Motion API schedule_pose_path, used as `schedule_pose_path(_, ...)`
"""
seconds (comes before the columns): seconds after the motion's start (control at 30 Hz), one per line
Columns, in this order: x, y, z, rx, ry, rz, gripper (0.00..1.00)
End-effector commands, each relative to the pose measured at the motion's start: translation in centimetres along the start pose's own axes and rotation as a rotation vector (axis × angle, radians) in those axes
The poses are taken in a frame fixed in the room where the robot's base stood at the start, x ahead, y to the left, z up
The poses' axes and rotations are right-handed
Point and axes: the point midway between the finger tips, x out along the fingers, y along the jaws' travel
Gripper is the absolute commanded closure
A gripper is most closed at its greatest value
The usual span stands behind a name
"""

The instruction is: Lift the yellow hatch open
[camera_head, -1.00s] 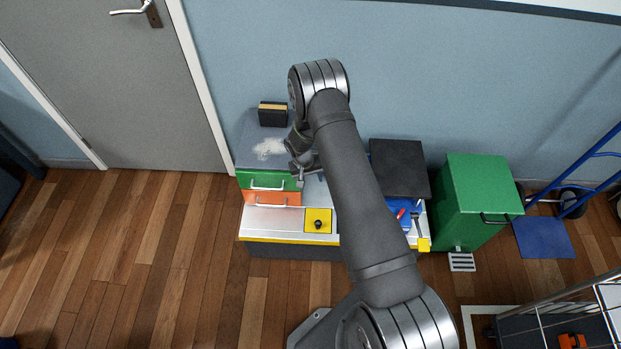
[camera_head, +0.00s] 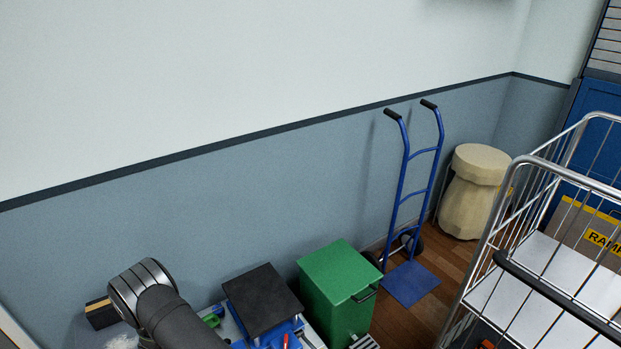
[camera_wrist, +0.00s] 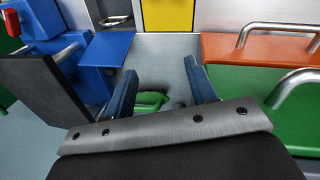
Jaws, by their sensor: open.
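The yellow hatch (camera_wrist: 170,14) shows at the top edge of the wrist view, cut off by the frame. It appears as a flat yellow panel with a dark border, set in a pale metal surface. Its knob is out of frame there. The hatch is outside the current head view. My gripper (camera_wrist: 162,84) is open, its two dark blue fingers spread apart with nothing gripped. The fingers point toward the hatch and are apart from it. In the head view the gripper is out of frame, and only part of my arm shows at the lower left.
In the wrist view, orange (camera_wrist: 258,48) and green (camera_wrist: 240,80) drawers with metal handles stand at right. A blue block (camera_wrist: 107,54) is at left, and a green object (camera_wrist: 150,100) lies behind the fingers. The head view shows a green bin (camera_head: 330,305), hand truck (camera_head: 400,190) and wire cart (camera_head: 475,270).

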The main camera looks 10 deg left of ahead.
Motion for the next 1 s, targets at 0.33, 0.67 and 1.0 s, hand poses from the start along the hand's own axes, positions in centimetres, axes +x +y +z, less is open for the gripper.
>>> schedule_pose_path(0.33, 5.6, 0.0, 0.1, -0.001, -0.002, 0.000, 0.48)
schedule_pose_path(0.67, 9.9, -0.1, 0.1, -0.001, -0.001, 0.000, 0.48)
schedule_pose_path(1.0, 11.4, -0.1, 0.0, -0.001, 0.000, 0.000, 0.48)
